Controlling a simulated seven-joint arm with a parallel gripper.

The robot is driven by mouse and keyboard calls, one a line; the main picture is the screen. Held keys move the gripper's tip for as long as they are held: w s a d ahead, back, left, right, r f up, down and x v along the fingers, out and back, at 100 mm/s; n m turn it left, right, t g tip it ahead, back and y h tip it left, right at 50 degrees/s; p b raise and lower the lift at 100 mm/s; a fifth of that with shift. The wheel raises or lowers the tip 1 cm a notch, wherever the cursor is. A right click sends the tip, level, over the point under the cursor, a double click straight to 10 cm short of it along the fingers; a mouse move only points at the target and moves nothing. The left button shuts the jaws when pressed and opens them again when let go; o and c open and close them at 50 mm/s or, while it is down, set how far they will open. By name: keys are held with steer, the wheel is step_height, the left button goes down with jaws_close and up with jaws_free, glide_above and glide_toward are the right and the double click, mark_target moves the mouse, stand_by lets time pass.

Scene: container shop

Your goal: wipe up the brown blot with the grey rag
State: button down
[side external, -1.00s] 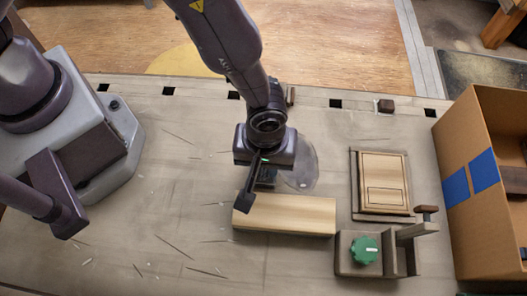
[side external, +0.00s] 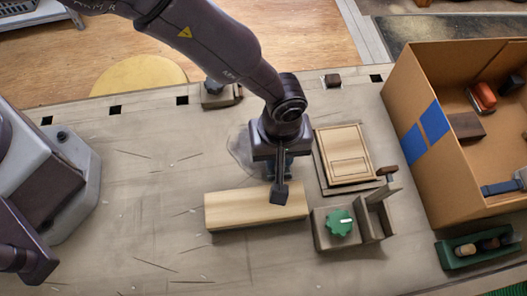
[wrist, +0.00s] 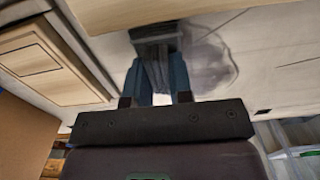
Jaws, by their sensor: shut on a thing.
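My gripper (side external: 281,170) points down at the table, behind the right half of a pale wooden block. In the wrist view, its two blue-grey fingers (wrist: 157,82) are shut on the grey rag (wrist: 155,62), which hangs between them. The rag is mostly hidden in the side view. The blot (side external: 238,150) is a faint, see-through greyish-brown patch on the table, just left of my gripper and behind the block. In the wrist view the blot (wrist: 208,66) lies right of the rag. I cannot tell whether the rag touches the table.
The pale wooden block (side external: 235,210) lies in front of my gripper. A framed wooden panel (side external: 345,152) and a holder with a green knob (side external: 340,223) stand close to its right. A cardboard box (side external: 405,115) is farther right. The table's left part is largely clear.

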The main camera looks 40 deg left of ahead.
mark_target(226, 137)
steer(key=shift+w+d, duration=0.3)
steer(key=shift+w, duration=0.3)
steer(key=shift+w+a, duration=0.5)
steer(key=shift+a, duration=0.1)
steer(key=shift+s+a, duration=3.45)
steer(key=shift+s, duration=0.15)
steer(key=shift+a, duration=0.55)
steer(key=shift+w+a, duration=0.25)
steer(key=shift+w, duration=0.05)
steer(key=shift+w+d, duration=0.15)
steer(key=shift+w, duration=0.15)
steer(key=shift+w+d, duration=3.45)
steer(key=shift+w, duration=0.25)
steer(key=shift+w+a, duration=0.55)
steer(key=shift+s+a, duration=3.75)
steer(key=shift+s, duration=0.15)
steer(key=shift+w+a, duration=0.5)
steer(key=shift+w, duration=0.35)
steer(key=shift+w+d, duration=3.65)
steer(key=shift+d, duration=0.1)
step_height(226, 137, up, 8)
